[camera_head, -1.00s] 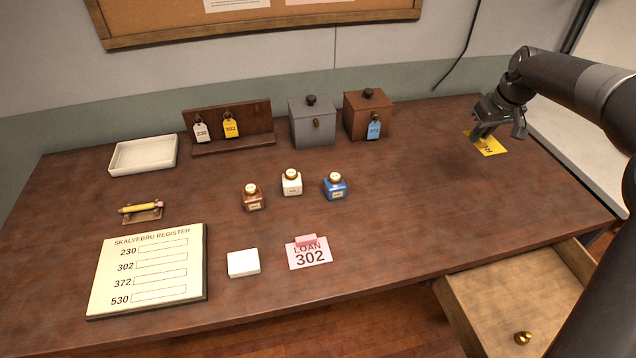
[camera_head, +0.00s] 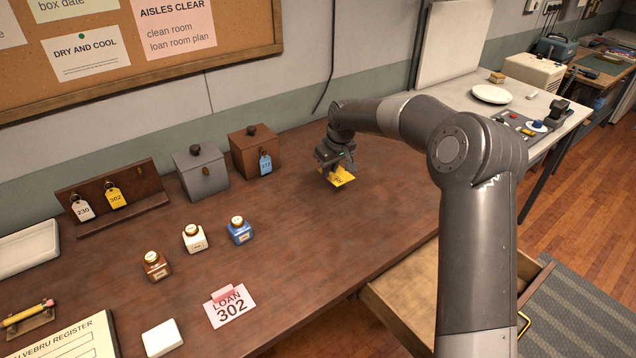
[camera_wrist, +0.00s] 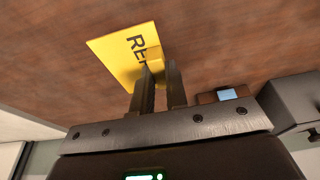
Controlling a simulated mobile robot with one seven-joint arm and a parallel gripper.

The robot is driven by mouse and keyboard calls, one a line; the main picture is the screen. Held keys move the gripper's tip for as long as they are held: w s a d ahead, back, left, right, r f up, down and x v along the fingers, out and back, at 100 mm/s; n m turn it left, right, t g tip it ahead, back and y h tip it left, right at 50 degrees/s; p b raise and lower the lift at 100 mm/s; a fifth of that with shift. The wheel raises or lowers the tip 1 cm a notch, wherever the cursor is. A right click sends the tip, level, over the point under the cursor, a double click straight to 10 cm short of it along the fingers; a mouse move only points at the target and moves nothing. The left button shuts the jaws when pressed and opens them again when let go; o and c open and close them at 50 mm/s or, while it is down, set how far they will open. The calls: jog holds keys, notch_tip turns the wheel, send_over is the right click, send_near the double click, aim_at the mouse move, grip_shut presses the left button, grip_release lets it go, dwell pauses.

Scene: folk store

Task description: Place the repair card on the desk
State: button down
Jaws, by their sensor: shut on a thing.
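The repair card is a yellow card (camera_head: 337,178) with dark lettering, low over the right part of the brown desk (camera_head: 300,240). My gripper (camera_head: 333,172) is shut on the card, with its fingers pointing down. In the wrist view the card (camera_wrist: 112,58) shows "RE" and a raised yellow tab between my fingertips (camera_wrist: 156,75). The rest of its word is hidden by the fingers. I cannot tell whether the card touches the desk.
Brown box (camera_head: 256,150) with a blue tag and grey box (camera_head: 200,172) stand left of my gripper. Three ink bottles and a pink loan card (camera_head: 230,306) are nearer the front. An open drawer (camera_head: 400,300) juts out at the front right. Desk around the card is clear.

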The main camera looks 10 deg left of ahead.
aim_at(319, 189)
jog(key=a+f, duration=0.1)
jog(key=a, duration=0.1)
jog(key=shift+w+a+f, duration=0.3)
jog(key=shift+a+f, duration=0.1)
jog(key=shift+f, duration=1.95)
jog(key=shift+f, duration=0.1)
jog(key=c, duration=1.4)
grip_release()
jog(key=shift+c, duration=0.2)
jog(key=v, duration=1.2)
jog(key=shift+r, duration=0.2)
